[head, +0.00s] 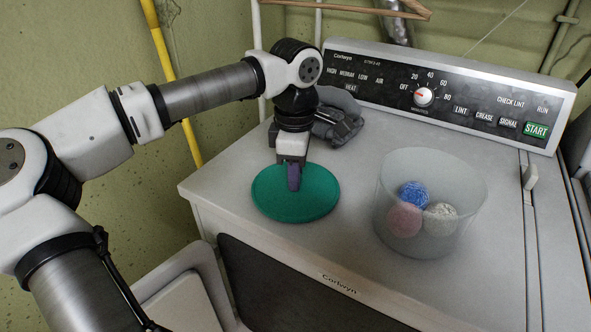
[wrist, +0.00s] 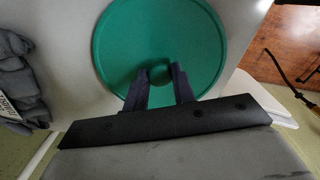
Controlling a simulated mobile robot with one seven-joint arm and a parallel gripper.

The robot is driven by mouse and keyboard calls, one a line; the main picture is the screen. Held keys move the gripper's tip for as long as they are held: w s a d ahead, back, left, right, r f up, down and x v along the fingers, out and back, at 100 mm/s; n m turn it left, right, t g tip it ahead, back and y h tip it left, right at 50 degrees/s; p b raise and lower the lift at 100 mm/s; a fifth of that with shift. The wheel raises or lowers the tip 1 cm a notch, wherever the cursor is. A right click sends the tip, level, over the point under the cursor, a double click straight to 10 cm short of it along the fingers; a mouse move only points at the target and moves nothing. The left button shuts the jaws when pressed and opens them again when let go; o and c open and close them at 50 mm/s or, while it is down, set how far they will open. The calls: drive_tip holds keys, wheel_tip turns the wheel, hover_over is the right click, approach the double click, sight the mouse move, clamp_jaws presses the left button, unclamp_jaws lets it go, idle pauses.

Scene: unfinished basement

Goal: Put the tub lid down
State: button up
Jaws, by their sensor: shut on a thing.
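The tub lid (head: 318,200) is a green disc over the left part of the dryer top. It also fills the upper middle of the wrist view (wrist: 160,30). My gripper (head: 293,186) points down at the middle of the lid. The clear tub (head: 432,225) stands to the right, open at the top, with blue, pink and whitish balls inside.
The dryer top (head: 350,245) is bare between the lid and the tub. A grey cloth or glove (head: 338,122) lies behind my gripper, near the control panel (head: 450,92). The dryer's front edge is close to the lid.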

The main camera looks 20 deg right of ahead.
drive_tip(key=shift+f, duration=0.2)
drive_tip(key=o, duration=1)
drive_tip(key=shift+r, duration=0.15)
